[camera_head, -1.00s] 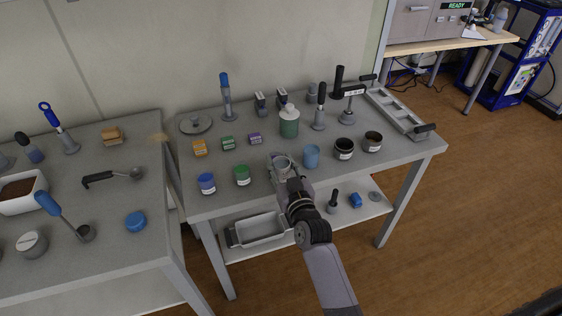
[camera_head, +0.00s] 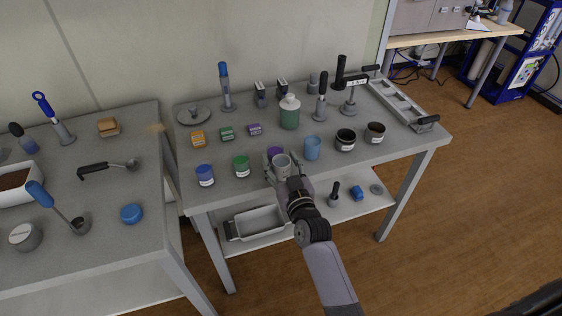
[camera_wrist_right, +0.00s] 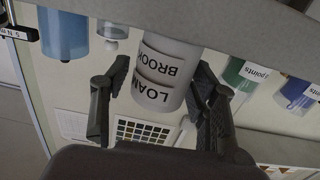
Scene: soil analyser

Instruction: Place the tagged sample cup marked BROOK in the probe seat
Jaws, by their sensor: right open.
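The grey-white sample cup (camera_head: 281,166) stands near the front edge of the middle table. In the right wrist view the cup (camera_wrist_right: 160,85) bears two labels, LOAM and BROOK. My right gripper (camera_head: 285,167) is open, with its fingers on either side of the cup; in the wrist view small gaps show between fingers and cup. The cup's base is hidden in the head view by the gripper, so what it rests on cannot be told. I cannot pick out the probe seat with certainty. My left gripper is not in view.
Beside the cup are a green cup (camera_head: 241,166), a light blue cup (camera_head: 312,148) and a dark jar (camera_head: 345,140). A purple item (camera_head: 274,152) sits just behind it. A green bottle (camera_head: 289,113) stands further back.

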